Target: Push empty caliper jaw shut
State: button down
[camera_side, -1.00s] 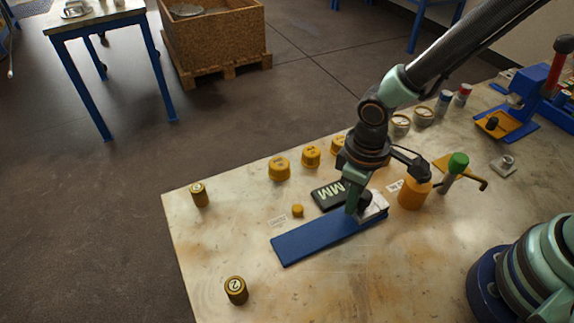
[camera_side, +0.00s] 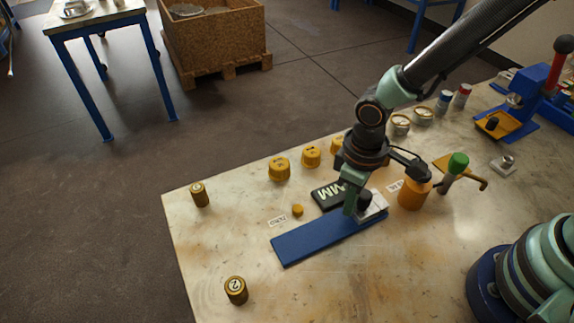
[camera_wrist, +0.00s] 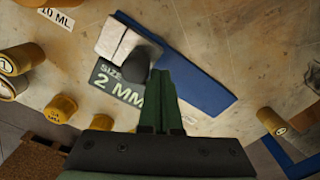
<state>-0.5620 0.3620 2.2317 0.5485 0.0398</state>
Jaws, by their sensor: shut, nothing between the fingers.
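The caliper has a long blue bed (camera_side: 312,238) flat on the bench, with a pale jaw block (camera_side: 374,208) and a black knob (camera_side: 365,200) at its right end. The pale block (camera_wrist: 120,42), the black knob (camera_wrist: 137,65) and the blue bed (camera_wrist: 195,72) also show in the wrist view. My gripper (camera_side: 349,210) is shut and empty, low over the bed just left of the knob. In the wrist view my gripper's green fingers (camera_wrist: 160,80) are together close beside the knob; I cannot tell if they touch it. They hide part of the bed.
A dark "2 MM" plate (camera_side: 327,195) lies behind the bed, with a small yellow knob (camera_side: 297,210) to its left. An orange cylinder (camera_side: 413,194) stands close on the right. Yellow caps (camera_side: 279,168) line the back. A brass weight (camera_side: 236,290) stands front left.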

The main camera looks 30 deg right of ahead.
aim_at(342, 222)
jog(key=shift+a, duration=0.55)
notch_tip(342, 222, up, 9)
dwell(0.6)
jog(key=d+r+m+t, duration=0.2)
jog(key=d+r, duration=0.4)
jog(key=d, duration=0.3)
jog(key=d+r+m+t, duration=0.3)
jog(key=d+r, duration=0.3)
jog(key=d, duration=0.4)
jog(key=shift+w+r+m+t, duration=0.15)
jog(key=shift+w+m+t, duration=0.15)
jog(key=shift+m, duration=0.2)
